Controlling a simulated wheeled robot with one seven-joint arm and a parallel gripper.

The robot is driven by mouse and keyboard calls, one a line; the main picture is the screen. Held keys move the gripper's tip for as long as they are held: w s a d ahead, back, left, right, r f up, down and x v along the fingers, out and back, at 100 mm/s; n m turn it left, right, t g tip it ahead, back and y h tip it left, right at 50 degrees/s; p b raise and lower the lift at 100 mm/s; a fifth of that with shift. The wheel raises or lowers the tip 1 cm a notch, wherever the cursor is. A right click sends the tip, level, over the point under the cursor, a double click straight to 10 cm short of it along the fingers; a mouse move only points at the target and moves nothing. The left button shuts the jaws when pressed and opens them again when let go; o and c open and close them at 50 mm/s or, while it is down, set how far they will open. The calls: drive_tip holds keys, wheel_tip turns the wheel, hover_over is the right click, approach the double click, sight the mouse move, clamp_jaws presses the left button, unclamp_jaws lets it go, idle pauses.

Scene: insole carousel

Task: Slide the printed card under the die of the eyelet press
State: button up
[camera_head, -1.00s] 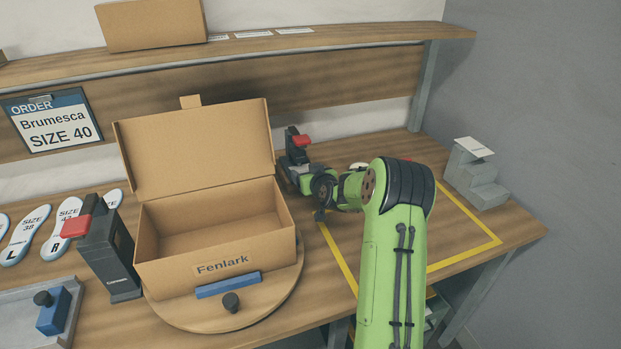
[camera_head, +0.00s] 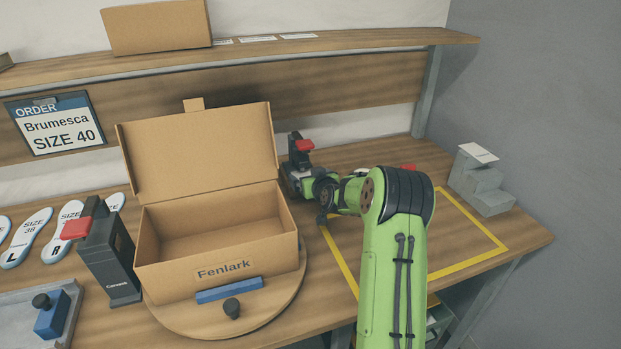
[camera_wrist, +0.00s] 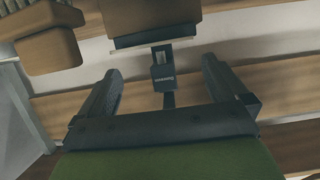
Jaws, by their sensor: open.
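A white card (camera_head: 479,152) lies on top of the grey stepped stand at the right; its print is too small to read. A dark press-like tool with a red lever (camera_head: 75,228) stands left of the open box. Another dark part with a red top (camera_head: 304,146) shows behind the box, next to my wrist. I cannot tell which is the eyelet press, and no die is clearly visible. My gripper (camera_wrist: 163,70) is open in the wrist view, with a dark labelled device (camera_wrist: 163,77) seen between its fingers. In the head view the fingers are hidden or unclear.
The open Fenlark box (camera_head: 215,245) sits on a round wooden turntable (camera_head: 270,308) at the bench's middle. A yellow-taped area (camera_head: 475,262) lies right, partly behind my arm. Insoles (camera_head: 28,240) and a grey tray (camera_head: 15,310) are at left. A shelf (camera_head: 350,40) runs above.

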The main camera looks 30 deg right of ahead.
drive_tip(key=v, duration=1.5)
drive_tip(key=shift+s, duration=0.35)
drive_tip(key=shift+r, duration=0.1)
